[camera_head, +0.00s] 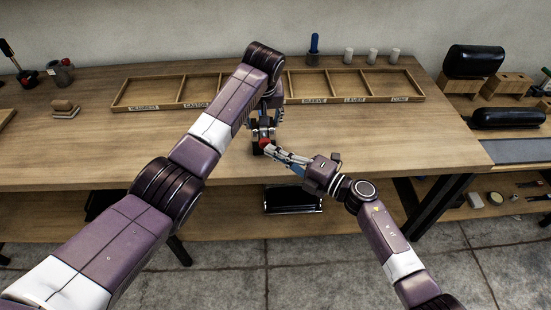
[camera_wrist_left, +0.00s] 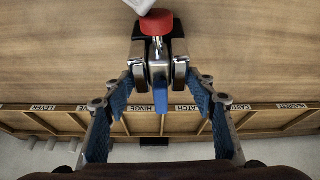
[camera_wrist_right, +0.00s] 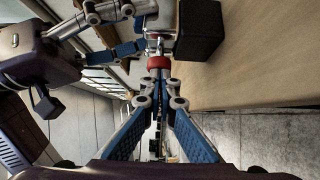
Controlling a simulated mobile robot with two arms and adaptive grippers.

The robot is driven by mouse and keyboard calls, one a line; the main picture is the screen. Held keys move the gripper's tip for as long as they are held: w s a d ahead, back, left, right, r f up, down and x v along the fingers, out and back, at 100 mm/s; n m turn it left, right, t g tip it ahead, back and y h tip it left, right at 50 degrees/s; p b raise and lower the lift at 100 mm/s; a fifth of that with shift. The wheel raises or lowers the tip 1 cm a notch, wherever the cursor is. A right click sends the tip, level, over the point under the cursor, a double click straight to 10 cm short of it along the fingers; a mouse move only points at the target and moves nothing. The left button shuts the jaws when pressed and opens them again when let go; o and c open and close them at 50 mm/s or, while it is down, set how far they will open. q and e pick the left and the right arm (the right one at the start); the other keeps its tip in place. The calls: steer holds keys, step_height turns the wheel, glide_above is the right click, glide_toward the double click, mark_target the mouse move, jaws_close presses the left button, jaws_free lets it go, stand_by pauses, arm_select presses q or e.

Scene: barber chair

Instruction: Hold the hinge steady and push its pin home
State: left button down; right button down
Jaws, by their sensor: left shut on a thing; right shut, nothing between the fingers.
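The hinge (camera_wrist_left: 159,72) is a grey metal piece between the fingertips of my left gripper (camera_wrist_left: 160,62), which is shut on it. A red pin head (camera_wrist_left: 157,22) sticks out of the hinge, with a short metal shank between them. The red head also shows in the head view (camera_head: 266,143) and in the right wrist view (camera_wrist_right: 158,62). A black block (camera_wrist_right: 200,35) is beside the hinge. My right gripper (camera_head: 273,148) is shut and empty, its tips close against the red head; contact is hard to tell. My left arm hides much of the hinge in the head view.
A low wooden tray (camera_head: 350,98) with labelled, empty-looking compartments lies behind the hinge. The bench (camera_head: 400,150) is clear at the right front.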

arm_select(q)
steer(key=shift+d, duration=0.1)
arm_select(e)
steer(key=shift+w, duration=1.05)
arm_select(q)
steer(key=shift+s+d, duration=0.1)
steer(key=shift+s, duration=0.05)
arm_select(e)
steer(key=shift+d, duration=0.1)
steer(key=s, duration=0.4)
steer(key=shift+d+f, duration=0.1)
steer(key=v, duration=1)
steer(key=shift+s, duration=0.2)
arm_select(q)
steer(key=c, duration=0.8)
jaws_free()
steer(key=shift+r, duration=0.15)
